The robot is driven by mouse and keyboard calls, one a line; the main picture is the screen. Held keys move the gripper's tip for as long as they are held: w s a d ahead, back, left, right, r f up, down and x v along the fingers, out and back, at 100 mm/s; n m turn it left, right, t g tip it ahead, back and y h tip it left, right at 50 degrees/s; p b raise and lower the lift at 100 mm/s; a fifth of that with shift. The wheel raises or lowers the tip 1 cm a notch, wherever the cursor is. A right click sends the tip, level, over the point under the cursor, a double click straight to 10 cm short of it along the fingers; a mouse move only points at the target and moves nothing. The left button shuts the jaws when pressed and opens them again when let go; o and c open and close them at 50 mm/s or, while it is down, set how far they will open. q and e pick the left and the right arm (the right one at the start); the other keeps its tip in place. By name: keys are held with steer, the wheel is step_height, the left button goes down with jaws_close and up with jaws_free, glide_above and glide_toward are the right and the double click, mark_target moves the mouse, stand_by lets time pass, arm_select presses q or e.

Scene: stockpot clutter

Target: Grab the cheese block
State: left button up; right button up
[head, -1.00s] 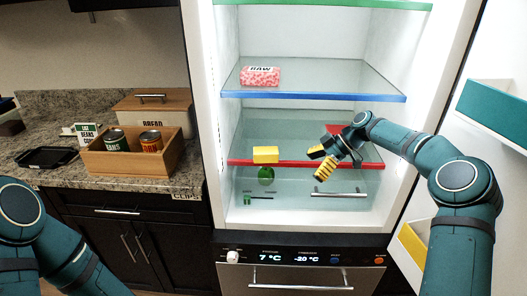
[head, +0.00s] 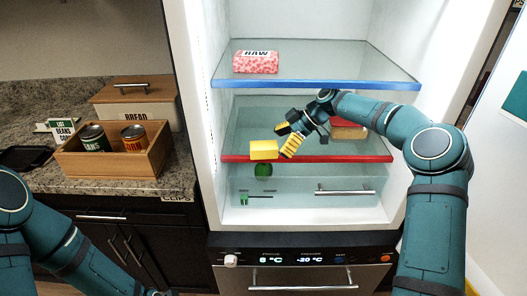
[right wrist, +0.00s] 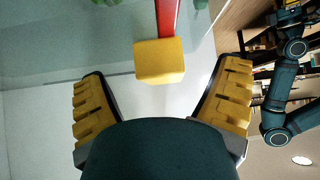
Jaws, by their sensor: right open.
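The cheese block (head: 263,150) is a plain yellow block at the front edge of the red-edged fridge shelf (head: 340,158). My right gripper (head: 287,138) is open and empty, just right of the block and close to it. In the right wrist view the block (right wrist: 160,62) lies ahead, between the lines of the two spread yellow fingers (right wrist: 163,100) and beyond their tips. I see no contact. My left arm comes in at the lower left of the head view; its jaws cannot be made out.
A pink RAW package (head: 256,62) lies on the blue-edged shelf (head: 320,85) above. A tan box (head: 348,132) sits behind my right wrist. A green round item (head: 263,170) is below the block. A wooden crate with cans (head: 150,162) and a bread box (head: 140,95) stand on the counter.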

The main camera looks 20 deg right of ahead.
mark_target(264, 145)
steer(key=shift+w+a, duration=0.2)
steer(key=shift+a, duration=0.9)
steer(key=a, duration=0.1)
steer(key=a+f, duration=0.1)
steer(key=a+b, duration=0.1)
steer(key=a, duration=0.1)
steer(key=shift+w+f, duration=0.4)
steer(key=shift+w+a+f, duration=0.1)
steer(key=shift+a+f, duration=0.05)
steer(key=shift+f, duration=0.05)
steer(key=c, duration=1.4)
